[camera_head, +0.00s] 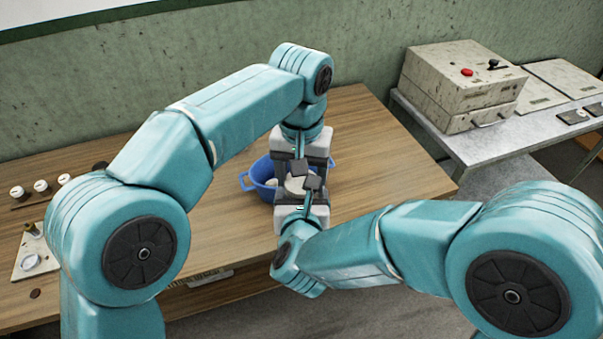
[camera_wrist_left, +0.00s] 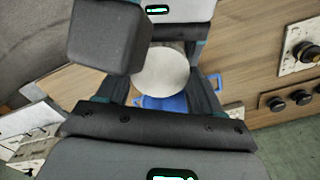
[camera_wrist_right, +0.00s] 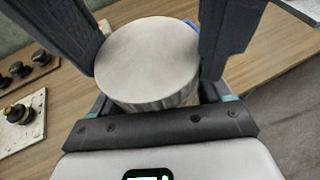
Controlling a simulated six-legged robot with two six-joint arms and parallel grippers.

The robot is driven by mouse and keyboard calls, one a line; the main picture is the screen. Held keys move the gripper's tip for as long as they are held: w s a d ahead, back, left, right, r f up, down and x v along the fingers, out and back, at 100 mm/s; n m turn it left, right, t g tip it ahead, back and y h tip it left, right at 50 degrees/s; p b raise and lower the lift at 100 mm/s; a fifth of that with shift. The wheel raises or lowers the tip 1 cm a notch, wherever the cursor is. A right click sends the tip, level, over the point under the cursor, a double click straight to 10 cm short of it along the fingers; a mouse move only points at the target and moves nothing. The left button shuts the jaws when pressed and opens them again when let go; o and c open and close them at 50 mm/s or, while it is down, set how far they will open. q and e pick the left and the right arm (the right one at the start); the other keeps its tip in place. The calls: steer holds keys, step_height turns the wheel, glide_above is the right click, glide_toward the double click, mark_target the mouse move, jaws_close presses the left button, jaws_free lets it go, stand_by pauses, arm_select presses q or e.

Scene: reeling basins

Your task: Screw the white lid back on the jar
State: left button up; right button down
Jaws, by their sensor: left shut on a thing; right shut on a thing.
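The white lid (camera_wrist_right: 150,55) is a round pale disc with a ribbed side, seen close up in the right wrist view; it also shows in the left wrist view (camera_wrist_left: 162,74) and the head view (camera_head: 296,185). My right gripper (camera_head: 308,182) is shut on the lid, with a finger on either side. The jar is almost wholly hidden under the lid and between the grippers. My left gripper (camera_head: 303,164) comes in from the far side, shut on the jar, its fingers flanking it below the lid. Whether lid and jar touch is hidden.
A blue basin (camera_head: 247,181) with side handles stands just behind the grippers on the wooden table (camera_head: 380,130). A grey box (camera_head: 460,80) with a red button stands on the right-hand table.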

arm_select(q)
steer(key=o, duration=1.2)
steer(key=shift+c, duration=0.2)
steer(key=shift+r, duration=0.1)
steer(key=shift+r, duration=2.2)
steer(key=shift+c, duration=0.3)
steer(key=r+n, duration=0.1)
steer(key=n, duration=0.2)
steer(key=shift+r, duration=0.35)
steer(key=r+n, duration=0.1)
steer(key=n, duration=0.2)
steer(key=shift+r+n, duration=0.3)
steer(key=shift+r, duration=0.05)
